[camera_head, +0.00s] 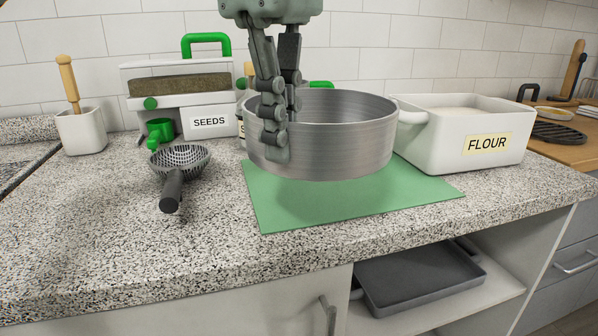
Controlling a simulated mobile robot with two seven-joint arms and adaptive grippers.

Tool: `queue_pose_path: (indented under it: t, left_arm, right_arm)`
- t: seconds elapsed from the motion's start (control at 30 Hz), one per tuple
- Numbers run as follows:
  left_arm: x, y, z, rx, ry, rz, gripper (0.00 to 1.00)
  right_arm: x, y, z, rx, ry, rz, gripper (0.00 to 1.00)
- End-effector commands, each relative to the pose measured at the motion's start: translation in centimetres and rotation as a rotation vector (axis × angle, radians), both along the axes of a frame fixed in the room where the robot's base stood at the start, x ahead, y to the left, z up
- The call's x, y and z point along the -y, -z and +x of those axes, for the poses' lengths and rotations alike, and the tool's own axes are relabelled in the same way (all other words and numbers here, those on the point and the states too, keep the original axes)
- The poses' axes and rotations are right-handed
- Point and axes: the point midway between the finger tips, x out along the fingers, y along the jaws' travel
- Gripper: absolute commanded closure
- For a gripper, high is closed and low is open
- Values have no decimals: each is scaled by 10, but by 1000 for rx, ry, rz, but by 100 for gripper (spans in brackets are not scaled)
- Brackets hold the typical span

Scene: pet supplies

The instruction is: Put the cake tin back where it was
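The cake tin (340,148) is a round silver metal ring with a tall wall. It hangs a little above the green mat (290,212), with a soft shadow under it on the mat. My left gripper (277,145) comes down from above and is shut on the left part of the tin's wall, one finger outside and the other over the inside. The tin looks about level. Its inside floor is hidden. My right gripper is not in view.
A white flour box (460,150) stands close to the tin's right. A strainer with a black handle (172,190), a seeds container (190,95) and a white pot (82,132) stand left. A dark tray (420,280) lies on the shelf below. The front counter is clear.

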Motion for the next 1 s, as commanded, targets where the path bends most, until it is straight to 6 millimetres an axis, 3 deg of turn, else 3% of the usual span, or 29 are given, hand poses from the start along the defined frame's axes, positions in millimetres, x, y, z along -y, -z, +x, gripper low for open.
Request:
queue_pose_path:
  t: [0.13,0.3,0.5,0.67,1.0]
  left_arm:
    - [-4,17,31,-5,-8,0,100]
    - [-7,41,70,-4,-7,-1,100]
    - [-9,59,101,-2,-4,-1,100]
    - [-10,67,108,-1,-1,0,100]
    - [-10,105,107,-1,-2,-1,100]
  right_arm:
    - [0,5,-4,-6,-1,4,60]
    - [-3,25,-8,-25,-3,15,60]
    - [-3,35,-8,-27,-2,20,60]
    - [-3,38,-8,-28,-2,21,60]
    - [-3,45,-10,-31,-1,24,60]
